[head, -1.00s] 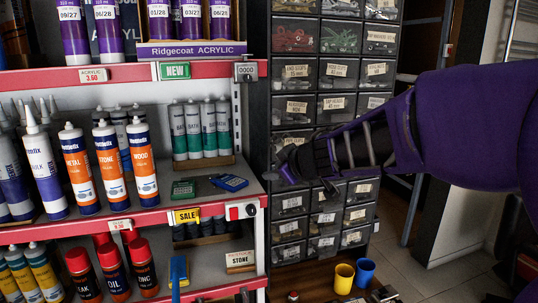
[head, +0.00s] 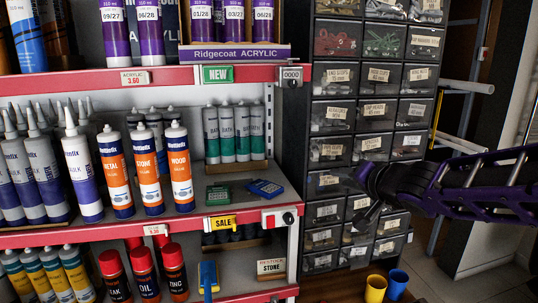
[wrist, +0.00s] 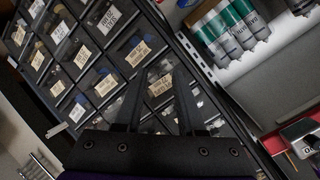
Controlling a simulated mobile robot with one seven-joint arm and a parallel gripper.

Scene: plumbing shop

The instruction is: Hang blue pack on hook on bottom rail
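A small flat blue pack (head: 265,187) lies on the middle shelf (head: 283,205), beside a green pack (head: 218,194). I cannot make out a bare hook on that rail. My gripper (head: 366,212) is to the right of the shelf, in front of the drawer cabinet and apart from both packs. In the wrist view its two fingers (wrist: 158,88) stand apart with nothing between them. The blue pack is not visible in the wrist view.
Orange-labelled cartridges (head: 148,165) stand left of the packs, with green-labelled tubes (head: 235,133) behind them. The drawer cabinet (head: 330,118) stands right of the shelf. Yellow (head: 375,288) and blue (head: 397,283) cups are below.

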